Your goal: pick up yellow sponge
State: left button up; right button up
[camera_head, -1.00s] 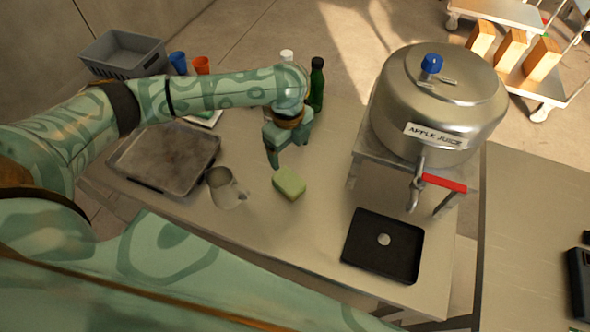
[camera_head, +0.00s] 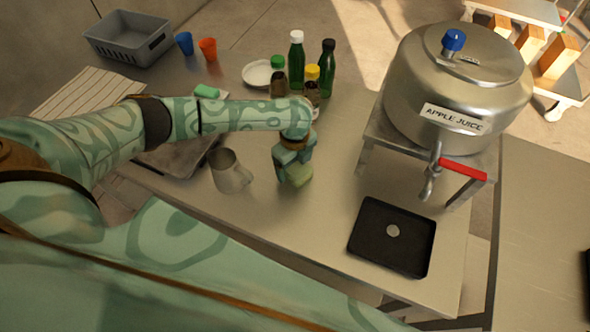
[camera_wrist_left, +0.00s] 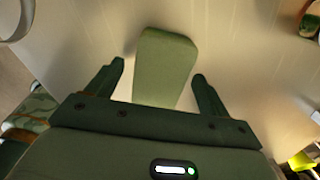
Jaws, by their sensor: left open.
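The yellow sponge (camera_head: 298,175), yellow-green in this light, lies on the metal table, partly hidden by my left gripper (camera_head: 291,170) in the head view. In the left wrist view the sponge (camera_wrist_left: 163,68) lies lengthwise between and beyond the two fingertips of my left gripper (camera_wrist_left: 158,72). The fingers are open, with a gap on each side of the sponge. My right gripper is not in view.
A metal jug (camera_head: 229,172) stands just left of the sponge. Several bottles (camera_head: 297,62) stand behind my left gripper. A black drip tray (camera_head: 392,238) and the apple juice tank (camera_head: 455,85) are to the right.

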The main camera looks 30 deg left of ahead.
aim_at(294, 166)
pick_arm(q)
jog(key=shift+f, duration=0.45)
jog(key=shift+r, duration=0.1)
jog(key=c, duration=1.1)
jog(key=r+p, duration=0.1)
jog(key=r, duration=0.3)
jog(key=shift+s+p, duration=0.2)
jog(key=shift+p, duration=0.1)
jog(key=s+r+p, duration=0.1)
jog(key=s+r, duration=0.2)
jog(key=s, duration=0.1)
jog(key=s+r+p, duration=0.1)
jog(key=s+r, duration=0.2)
jog(key=s, duration=0.2)
jog(key=s+r+p, duration=0.2)
jog(key=s+r, duration=0.1)
jog(key=s, duration=0.1)
jog(key=shift+s, duration=0.35)
